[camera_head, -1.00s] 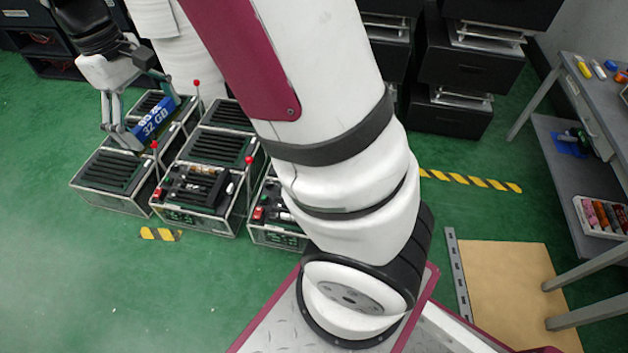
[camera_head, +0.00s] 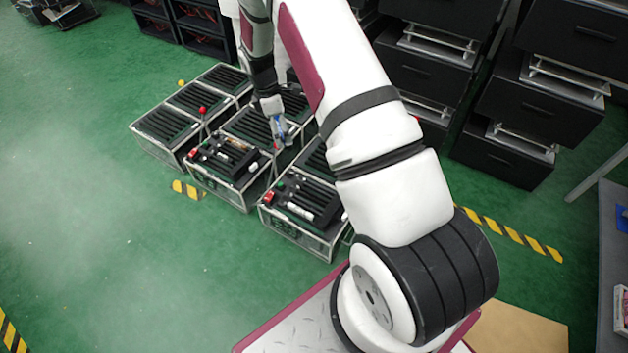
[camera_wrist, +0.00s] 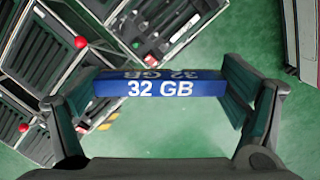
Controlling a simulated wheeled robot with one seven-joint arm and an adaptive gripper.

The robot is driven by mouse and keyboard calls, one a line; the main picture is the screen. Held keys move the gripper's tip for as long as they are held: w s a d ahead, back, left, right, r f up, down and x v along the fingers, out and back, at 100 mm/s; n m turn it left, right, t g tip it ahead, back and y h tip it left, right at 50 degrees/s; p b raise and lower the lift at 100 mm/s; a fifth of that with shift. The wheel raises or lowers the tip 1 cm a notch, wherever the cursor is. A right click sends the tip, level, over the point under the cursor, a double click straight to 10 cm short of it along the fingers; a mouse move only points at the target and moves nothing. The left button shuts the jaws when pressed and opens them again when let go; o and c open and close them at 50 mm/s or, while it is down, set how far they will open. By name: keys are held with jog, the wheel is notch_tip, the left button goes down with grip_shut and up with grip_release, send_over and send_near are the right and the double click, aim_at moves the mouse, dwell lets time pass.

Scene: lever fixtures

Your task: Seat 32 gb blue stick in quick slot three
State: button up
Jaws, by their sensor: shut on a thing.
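My gripper (camera_wrist: 160,95) is shut on the blue stick (camera_wrist: 160,88), which is marked "32 GB" in white and lies across between the two fingers in the wrist view. In the head view my gripper (camera_head: 275,118) holds the stick (camera_head: 280,130) above the middle of the fixture boxes. Several boxes with dark slotted tops stand on the floor, among them a left box (camera_head: 166,124), a middle box (camera_head: 224,160) and a right box (camera_head: 300,205). I cannot tell which slot is number three.
Black drawer cabinets (camera_head: 540,90) stand at the back right. Yellow-black floor tape (camera_head: 510,235) lies to the right. In the wrist view a red knob (camera_wrist: 81,42) is near the stick's left end.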

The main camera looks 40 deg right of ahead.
jog(key=s+d+f+n, duration=0.1)
jog(key=d+f+n, duration=0.1)
jog(key=f, duration=0.7)
jog(key=s+d+f+n+t, duration=0.1)
jog(key=s+d+f+n, duration=0.1)
jog(key=f, duration=0.7)
jog(key=s+d+f+n, duration=0.2)
jog(key=d+f+n, duration=0.2)
jog(key=f, duration=0.5)
jog(key=shift+d+n, duration=0.2)
jog(key=shift+n, duration=0.2)
jog(key=shift+w+d+f+b, duration=0.1)
jog(key=shift+b, duration=0.45)
jog(key=b, duration=0.5)
send_over(314, 195)
notch_tip(314, 195, down, 6)
jog(key=shift+r, duration=0.15)
jog(key=shift+b, duration=0.6)
jog(key=shift+f+b, duration=1.55)
